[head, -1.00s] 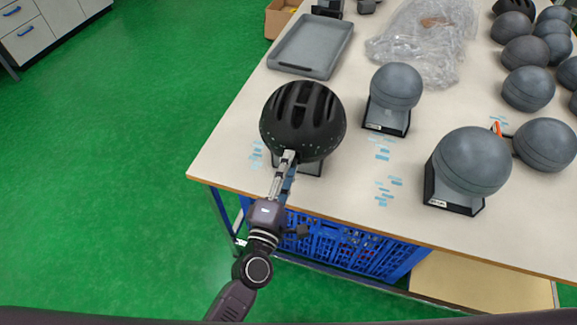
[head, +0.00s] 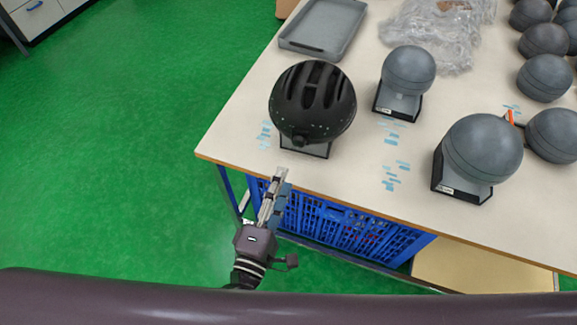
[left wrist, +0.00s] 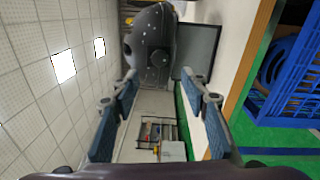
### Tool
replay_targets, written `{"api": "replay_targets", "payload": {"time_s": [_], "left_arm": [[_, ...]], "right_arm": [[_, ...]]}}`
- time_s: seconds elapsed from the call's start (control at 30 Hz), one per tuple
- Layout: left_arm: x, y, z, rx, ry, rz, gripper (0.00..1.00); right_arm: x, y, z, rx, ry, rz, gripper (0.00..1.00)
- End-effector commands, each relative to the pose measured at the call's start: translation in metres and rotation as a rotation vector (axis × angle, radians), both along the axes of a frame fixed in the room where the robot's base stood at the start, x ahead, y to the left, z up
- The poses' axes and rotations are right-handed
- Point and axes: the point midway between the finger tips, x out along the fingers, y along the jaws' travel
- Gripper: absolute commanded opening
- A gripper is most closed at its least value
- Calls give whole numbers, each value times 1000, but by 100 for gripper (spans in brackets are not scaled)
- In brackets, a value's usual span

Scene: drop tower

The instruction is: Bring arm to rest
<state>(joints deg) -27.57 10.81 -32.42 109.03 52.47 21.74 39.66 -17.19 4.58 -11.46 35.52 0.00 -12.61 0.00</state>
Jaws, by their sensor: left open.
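My left gripper (head: 272,197) is open and empty in the head view, in front of the table's near edge and apart from the helmet. A black vented helmet (head: 312,103) sits on a headform stand near the table's front left corner. In the left wrist view, my two fingers (left wrist: 158,115) are spread apart with nothing between them. The dark helmet (left wrist: 152,45) shows ahead, beyond the fingertips. My right gripper is in neither view.
The white table (head: 245,115) holds grey headforms (head: 482,150) on stands, a grey tray (head: 322,28) and clear plastic wrapping (head: 437,35). Blue crates (head: 345,228) sit under the table. Green floor (head: 120,150) to the left is clear.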

Motion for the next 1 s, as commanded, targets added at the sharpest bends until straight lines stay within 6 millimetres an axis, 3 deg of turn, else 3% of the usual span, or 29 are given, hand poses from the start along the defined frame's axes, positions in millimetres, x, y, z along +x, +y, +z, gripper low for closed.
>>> {"api": "replay_targets", "payload": {"time_s": [0.2,0.77,0.87,0.97,1.0], "left_arm": [[-12,3,0,-2,1,0,42],[-11,3,-5,14,3,-2,42],[-11,3,-32,107,22,-19,42],[-13,5,-88,294,66,-62,42],[-16,8,-117,386,90,-88,42]], "right_arm": [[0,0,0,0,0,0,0],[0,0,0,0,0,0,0],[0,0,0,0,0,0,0],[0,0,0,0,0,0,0],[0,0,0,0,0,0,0]]}}
